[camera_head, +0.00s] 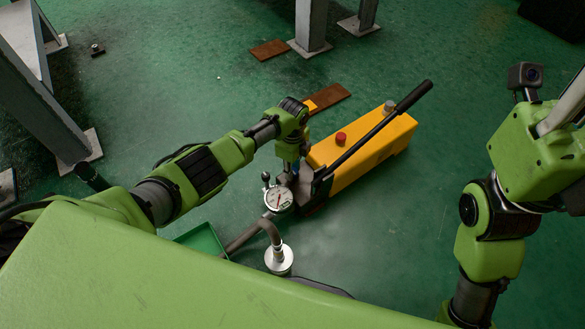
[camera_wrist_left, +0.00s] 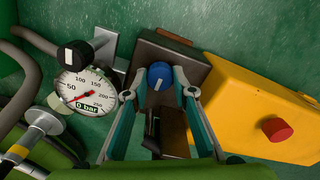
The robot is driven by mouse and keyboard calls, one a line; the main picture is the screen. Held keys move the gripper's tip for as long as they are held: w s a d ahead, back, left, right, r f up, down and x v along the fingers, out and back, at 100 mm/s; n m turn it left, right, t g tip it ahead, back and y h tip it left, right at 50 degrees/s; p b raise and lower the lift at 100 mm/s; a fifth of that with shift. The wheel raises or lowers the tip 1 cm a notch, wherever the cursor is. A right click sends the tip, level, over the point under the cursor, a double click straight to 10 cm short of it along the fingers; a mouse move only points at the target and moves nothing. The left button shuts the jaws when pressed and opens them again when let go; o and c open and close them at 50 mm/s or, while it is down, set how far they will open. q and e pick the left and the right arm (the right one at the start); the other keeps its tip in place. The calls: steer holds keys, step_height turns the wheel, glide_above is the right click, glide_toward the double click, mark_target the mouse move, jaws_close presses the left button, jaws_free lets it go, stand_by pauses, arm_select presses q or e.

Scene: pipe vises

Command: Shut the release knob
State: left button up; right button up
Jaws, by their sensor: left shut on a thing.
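The release knob (camera_wrist_left: 160,75) is a round blue knob with a pale mark, on the dark end block of a yellow hydraulic pump (camera_head: 362,152). The pump's yellow body (camera_wrist_left: 262,105) also fills the right of the left wrist view. My left gripper (camera_wrist_left: 160,77) is shut on the blue knob, one fingertip on each side of it. In the head view my left gripper (camera_head: 291,170) reaches down to the pump's front end and the knob is hidden. My right arm stands at the right; its fingers are not visible.
A pressure gauge (camera_head: 278,198) reading 0 bar sits left of the gripper, beside a black knob (camera_wrist_left: 75,54). A long black lever (camera_head: 375,128) rises over the pump. A red cap (camera_wrist_left: 277,130) is on its top. A hose and silver fitting (camera_head: 279,260) lie in front.

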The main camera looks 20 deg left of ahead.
arm_select(q)
steer(key=o, duration=1.1)
step_height(320, 180, up, 12)
stand_by(0.5)
